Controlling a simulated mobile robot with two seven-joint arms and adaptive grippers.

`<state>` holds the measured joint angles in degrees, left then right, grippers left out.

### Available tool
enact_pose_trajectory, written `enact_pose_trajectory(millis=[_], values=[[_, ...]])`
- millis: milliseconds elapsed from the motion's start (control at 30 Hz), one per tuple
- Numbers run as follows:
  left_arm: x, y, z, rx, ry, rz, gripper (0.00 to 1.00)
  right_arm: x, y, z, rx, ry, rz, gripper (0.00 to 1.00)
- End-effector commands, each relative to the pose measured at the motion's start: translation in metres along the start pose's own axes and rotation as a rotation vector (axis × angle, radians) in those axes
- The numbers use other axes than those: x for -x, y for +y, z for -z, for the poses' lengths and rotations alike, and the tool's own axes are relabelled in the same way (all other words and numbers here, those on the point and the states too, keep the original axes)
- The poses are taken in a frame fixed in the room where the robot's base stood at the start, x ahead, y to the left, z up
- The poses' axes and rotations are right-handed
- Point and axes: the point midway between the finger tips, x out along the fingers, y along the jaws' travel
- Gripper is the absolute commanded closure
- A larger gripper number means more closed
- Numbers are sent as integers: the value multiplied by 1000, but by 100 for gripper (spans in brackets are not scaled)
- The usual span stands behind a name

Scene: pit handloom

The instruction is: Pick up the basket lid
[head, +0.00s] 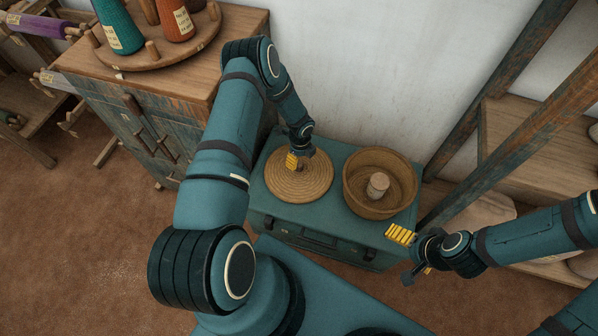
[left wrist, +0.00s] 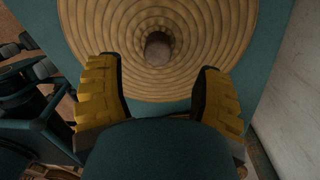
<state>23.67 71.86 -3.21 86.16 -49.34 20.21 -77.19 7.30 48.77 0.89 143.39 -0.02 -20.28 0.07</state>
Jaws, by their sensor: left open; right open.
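The basket lid (head: 312,190) is a round, coiled, tan disc. It lies flat on the left part of the teal chest top. In the left wrist view the lid (left wrist: 100,30) fills the upper middle, with a round knob (left wrist: 158,47) at its centre. My left gripper (head: 296,160) is above the lid, its yellow fingers open and apart. In the left wrist view the fingers (left wrist: 160,95) point towards the knob, with the knob just beyond the tips. My right gripper (head: 402,250) is open and empty, in front of the chest's right corner.
An open round basket (head: 358,202) stands right of the lid with a pale cylinder (head: 377,185) inside. The teal chest (head: 270,219) backs onto a white wall. A wooden cabinet (head: 240,30) with cones is at left; slanted beams (head: 510,130) are at right.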

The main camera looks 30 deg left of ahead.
Motion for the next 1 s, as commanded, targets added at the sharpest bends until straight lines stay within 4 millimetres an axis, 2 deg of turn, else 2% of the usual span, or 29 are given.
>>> enact_pose_trajectory(millis=[33,267,600,867,1000], values=[[-6,0,0,0,1,-1,33,-2,1,0,0,1,0,0],[-17,1,0,0,1,0,33,-4,1,1,0,2,0,0],[-61,4,-2,1,1,0,33,-16,6,2,1,8,0,0],[-62,3,-3,1,0,1,31,-15,6,2,1,9,0,0],[-62,3,-3,1,0,1,80,-15,6,2,1,9,0,0]])
